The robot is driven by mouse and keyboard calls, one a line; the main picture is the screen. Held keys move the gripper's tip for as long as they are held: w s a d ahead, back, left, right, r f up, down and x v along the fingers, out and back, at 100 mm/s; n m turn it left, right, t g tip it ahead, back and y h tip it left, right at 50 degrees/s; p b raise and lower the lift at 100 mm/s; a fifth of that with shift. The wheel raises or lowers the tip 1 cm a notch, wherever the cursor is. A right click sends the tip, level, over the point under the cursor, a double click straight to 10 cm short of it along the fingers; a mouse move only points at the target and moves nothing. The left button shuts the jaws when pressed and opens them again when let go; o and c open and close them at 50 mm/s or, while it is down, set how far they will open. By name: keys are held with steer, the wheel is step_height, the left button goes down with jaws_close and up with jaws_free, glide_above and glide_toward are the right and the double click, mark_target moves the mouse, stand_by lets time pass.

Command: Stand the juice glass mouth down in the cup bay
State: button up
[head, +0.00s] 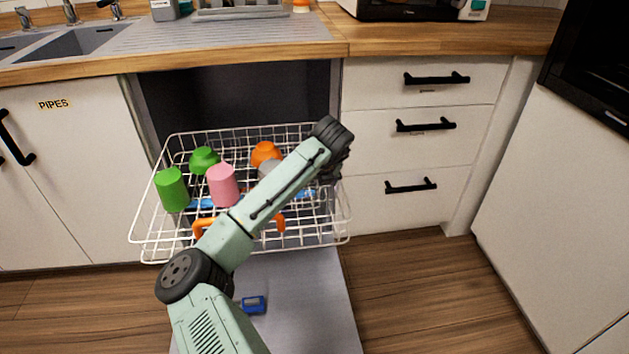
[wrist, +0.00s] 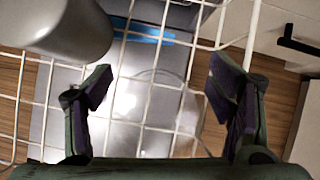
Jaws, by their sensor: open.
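A clear, see-through glass outline (wrist: 152,98), apparently the juice glass, lies between my fingers in the wrist view. It is faint against the rack wires, and I cannot tell which way its mouth faces or whether it rests on the rack. My gripper (wrist: 160,70) is open, with one dark finger on each side of the outline and no clear contact. In the head view my arm hides the gripper and glass. The pulled-out white wire rack (head: 150,240) holds several cups. Blue strips (head: 203,203) lie in it; one shows in the wrist view (wrist: 145,34). The cup bay's limits are unclear.
A green cup (head: 172,190), a second green piece (head: 204,160), a pink cup (head: 222,186) and an orange one (head: 265,152) stand in the rack. A grey cup (wrist: 62,28) is close by my left finger. Drawers (head: 420,140) stand to the right.

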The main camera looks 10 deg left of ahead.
steer(key=v, duration=1.2)
